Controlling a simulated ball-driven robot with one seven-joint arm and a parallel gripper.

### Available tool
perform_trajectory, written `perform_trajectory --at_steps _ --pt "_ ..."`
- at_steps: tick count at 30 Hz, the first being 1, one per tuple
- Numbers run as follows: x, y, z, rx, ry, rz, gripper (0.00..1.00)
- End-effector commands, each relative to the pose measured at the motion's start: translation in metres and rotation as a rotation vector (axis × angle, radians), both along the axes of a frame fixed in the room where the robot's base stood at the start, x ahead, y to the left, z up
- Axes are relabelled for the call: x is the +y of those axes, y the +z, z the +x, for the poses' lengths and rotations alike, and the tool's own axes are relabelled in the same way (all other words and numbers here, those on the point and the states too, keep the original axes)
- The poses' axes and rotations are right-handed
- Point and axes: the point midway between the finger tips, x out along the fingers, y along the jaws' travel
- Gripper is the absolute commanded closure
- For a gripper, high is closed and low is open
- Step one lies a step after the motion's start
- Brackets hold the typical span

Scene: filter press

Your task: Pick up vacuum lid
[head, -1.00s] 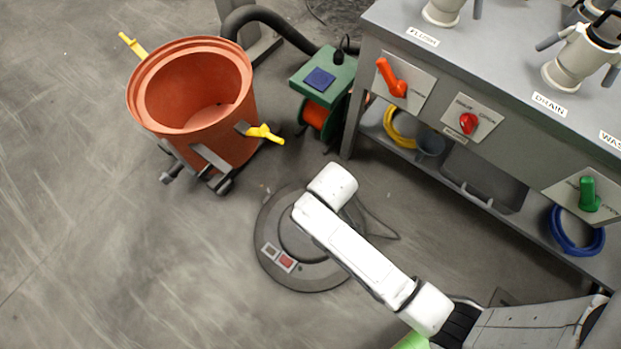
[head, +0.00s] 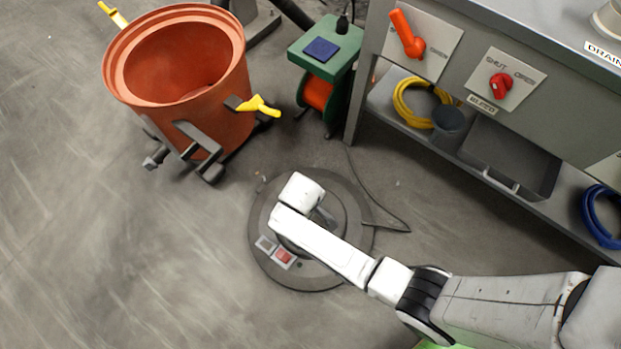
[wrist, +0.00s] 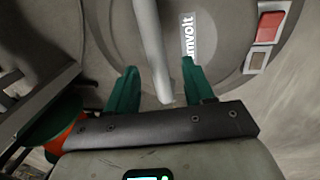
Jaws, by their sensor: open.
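The vacuum lid (head: 315,272) is a round grey disc lying on the floor, with a red switch and a pale panel on its near-left part. In the wrist view the lid (wrist: 225,35) fills the upper middle, with the lettering "mvolt" on it. A pale bar, the lid's handle (wrist: 152,45), runs down between the two green fingers of my gripper (wrist: 162,92). The gripper is open, with a finger on each side of the handle and space visible beside it. In the head view my white arm reaches over the lid and hides its middle; the fingertips are hidden there.
An orange drum (head: 205,125) with yellow latches stands on a wheeled frame at upper left. A green cable reel (head: 325,75) stands beside the bench (head: 455,50). A lower shelf (head: 545,205) holds hoses and a bin. A thin cable lies right of the lid. Left floor is clear.

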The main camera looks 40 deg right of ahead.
Motion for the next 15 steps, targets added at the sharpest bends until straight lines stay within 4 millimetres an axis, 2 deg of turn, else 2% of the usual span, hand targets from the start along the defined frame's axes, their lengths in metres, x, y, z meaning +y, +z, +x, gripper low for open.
perform_trajectory --at_steps 5,15 --pt "-0.003 -0.011 0.000 0.000 -0.001 0.000 0.48" --pt "-0.014 -0.050 0.002 0.000 -0.001 0.000 0.48"
